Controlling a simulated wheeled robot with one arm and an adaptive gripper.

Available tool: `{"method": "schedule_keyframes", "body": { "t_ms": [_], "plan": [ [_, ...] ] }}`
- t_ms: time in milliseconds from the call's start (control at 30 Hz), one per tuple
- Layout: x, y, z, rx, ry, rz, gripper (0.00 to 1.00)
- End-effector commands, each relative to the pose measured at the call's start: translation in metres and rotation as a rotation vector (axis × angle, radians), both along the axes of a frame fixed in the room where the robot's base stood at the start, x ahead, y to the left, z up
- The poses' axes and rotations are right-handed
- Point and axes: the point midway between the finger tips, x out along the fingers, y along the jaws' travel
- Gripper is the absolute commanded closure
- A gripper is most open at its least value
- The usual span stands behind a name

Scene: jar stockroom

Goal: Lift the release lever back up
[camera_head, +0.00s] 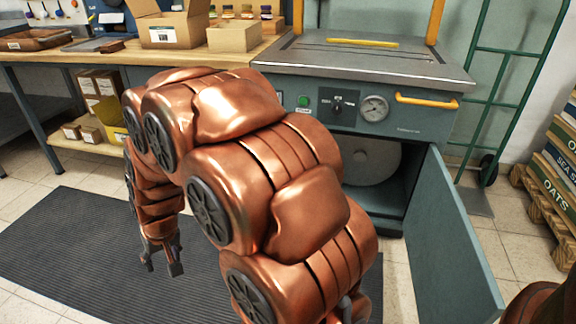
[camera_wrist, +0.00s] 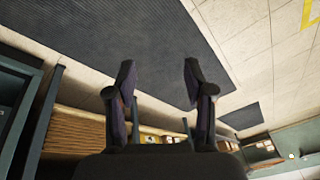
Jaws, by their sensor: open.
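A grey-green machine (camera_head: 300,82) with a metal top stands at the back right of the head view. A yellow lever-like handle (camera_head: 428,101) lies roughly level on its front, right of the gauge; I take it for the release lever. My gripper (camera_head: 162,266) hangs low at the left, pointing down above the dark mat, well away from the machine. In the wrist view my gripper (camera_wrist: 158,78) has its two fingers apart with nothing between them. The handle cannot be made out in the wrist view.
The machine's lower door (camera_head: 450,245) stands open to the right. A workbench (camera_head: 110,54) with boxes is at the left. A green hand truck (camera_head: 500,85) and a pallet (camera_head: 545,205) of stacked goods stand at the right. The dark floor mat (camera_head: 60,250) is clear.

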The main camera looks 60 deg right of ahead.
Motion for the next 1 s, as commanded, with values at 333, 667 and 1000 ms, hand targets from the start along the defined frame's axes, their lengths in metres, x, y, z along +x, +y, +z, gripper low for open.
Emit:
{"method": "schedule_keyframes", "body": {
  "t_ms": [333,667,1000],
  "plan": [
    [0.129,-0.122,-0.044,-0.082,-0.323,-0.302,0.47],
    [0.180,-0.278,-0.080,-0.270,-0.600,-0.595,0.47],
    [0.143,-0.439,-0.115,-0.581,-0.832,-0.859,0.47]
  ]
}}
